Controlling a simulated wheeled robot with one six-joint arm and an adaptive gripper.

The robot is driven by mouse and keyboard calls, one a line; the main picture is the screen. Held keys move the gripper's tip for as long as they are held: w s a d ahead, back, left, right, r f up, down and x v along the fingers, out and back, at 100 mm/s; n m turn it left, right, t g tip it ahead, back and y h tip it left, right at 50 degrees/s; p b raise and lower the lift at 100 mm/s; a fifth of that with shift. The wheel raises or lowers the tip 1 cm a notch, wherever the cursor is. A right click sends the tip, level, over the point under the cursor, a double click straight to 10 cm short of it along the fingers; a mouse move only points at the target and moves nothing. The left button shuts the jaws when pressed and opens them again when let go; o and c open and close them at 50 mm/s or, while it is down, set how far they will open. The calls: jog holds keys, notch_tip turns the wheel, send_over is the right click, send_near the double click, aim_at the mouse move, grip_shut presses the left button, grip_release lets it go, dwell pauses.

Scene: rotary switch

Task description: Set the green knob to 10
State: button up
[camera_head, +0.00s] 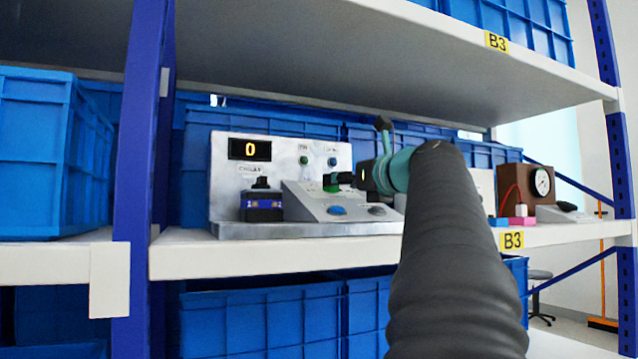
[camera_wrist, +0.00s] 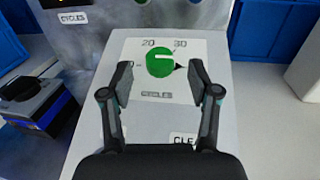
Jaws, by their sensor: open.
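The green knob (camera_wrist: 160,68) is round with a white mark on top. It sits on a sloped pale panel with the printed numbers 20 and 30 above it and a CYCLES label below. A small black triangle shows at its right edge. In the head view the knob (camera_head: 331,188) is partly hidden by my gripper. My gripper (camera_wrist: 161,80) is open, with one finger to each side of the knob and gaps between them and it. The display (camera_head: 250,149) reads 0. My arm hides part of the panel in the head view.
A blue button (camera_head: 337,210) sits low on the sloped panel. A dark blue-and-black block (camera_head: 262,204) stands to its left. The metal back plate (camera_head: 225,185) rises behind. Shelf uprights and the shelf above bound the space. A gauge box (camera_head: 540,184) stands at right.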

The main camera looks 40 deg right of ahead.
jog(key=shift+w+d, duration=0.1)
jog(key=shift+w, duration=1.35)
